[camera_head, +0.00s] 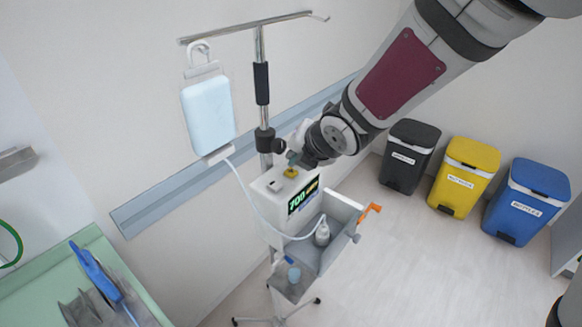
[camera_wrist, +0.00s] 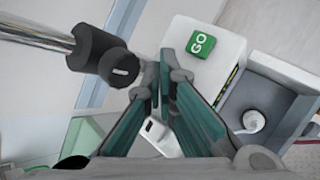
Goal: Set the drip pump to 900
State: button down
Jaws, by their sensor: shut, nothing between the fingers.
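The drip pump (camera_head: 268,200) is a white box on the pole stand. Its dark display (camera_head: 303,197) shows 700 in green digits, with smaller text beside it. In the wrist view, the pump top (camera_wrist: 226,58) carries a green GO button (camera_wrist: 202,44), just right of my fingertips (camera_wrist: 166,68). My gripper is shut and empty, pointing down at the pump. Its fingers hide part of the pump top; I cannot tell whether they touch it.
A pale drip bag (camera_head: 208,115) hangs from the metal pole (camera_head: 260,75), its tube running past the pump. Black, yellow and blue bins stand right. Floor between is clear.

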aim_at(295, 171)
jog(key=shift+f+b, duration=0.9)
jog(key=shift+b, duration=0.45)
dwell(1.2)
dwell(0.4)
jog(key=shift+r+p, duration=0.9)
jog(key=shift+p, duration=0.1)
notch_tip(295, 171, up, 5)
jog(key=p, duration=0.6)
jog(key=shift+s, duration=0.1)
